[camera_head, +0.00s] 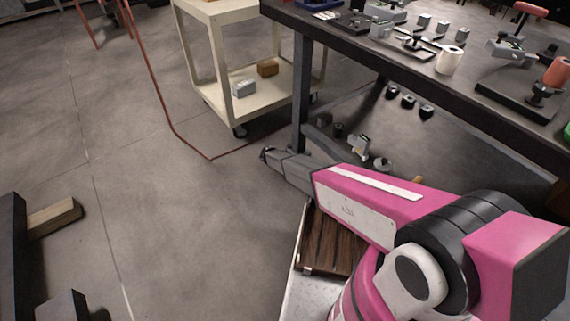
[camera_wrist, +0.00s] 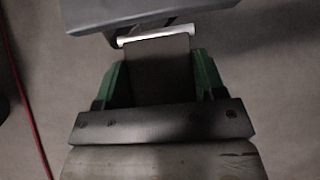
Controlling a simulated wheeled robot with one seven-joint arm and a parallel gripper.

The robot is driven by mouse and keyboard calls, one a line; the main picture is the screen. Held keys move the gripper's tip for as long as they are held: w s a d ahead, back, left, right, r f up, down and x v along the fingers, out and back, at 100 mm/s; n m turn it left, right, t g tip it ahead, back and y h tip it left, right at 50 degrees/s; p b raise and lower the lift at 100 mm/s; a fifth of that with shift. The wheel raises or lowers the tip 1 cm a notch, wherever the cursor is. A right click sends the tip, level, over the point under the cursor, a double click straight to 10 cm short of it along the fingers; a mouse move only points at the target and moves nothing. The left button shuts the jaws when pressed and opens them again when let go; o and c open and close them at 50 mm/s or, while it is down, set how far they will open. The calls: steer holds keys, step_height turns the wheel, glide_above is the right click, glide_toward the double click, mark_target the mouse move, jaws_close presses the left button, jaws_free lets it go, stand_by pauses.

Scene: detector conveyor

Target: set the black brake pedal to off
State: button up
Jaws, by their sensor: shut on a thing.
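My gripper (camera_wrist: 161,70) reaches up from the bottom of the wrist view with a green-sided finger at each side. It is shut on a flat dark piece between the fingers, which looks like the black brake pedal (camera_wrist: 158,72). A bright metal edge (camera_wrist: 156,36) runs across the piece's far end, right under a dark grey body (camera_wrist: 140,12). I cannot tell the pedal's setting. In the head view my gripper (camera_head: 266,154) is the dark grey end beyond my pink arm, low and near the workbench leg. The pedal cannot be made out there.
A cream cart (camera_head: 215,78) on casters stands behind my gripper, with small boxes on its lower shelf. The dark workbench (camera_head: 350,41) at right carries many parts; more parts lie beneath it. A red cable (camera_head: 160,102) crosses the floor. Open floor lies at left.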

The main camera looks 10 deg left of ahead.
steer(key=shift+r+g+y, duration=0.4)
steer(key=shift+g+y, duration=0.2)
steer(key=shift+g, duration=0.1)
steer(key=o, duration=1.3)
steer(key=v, duration=1)
steer(key=shift+r, duration=0.35)
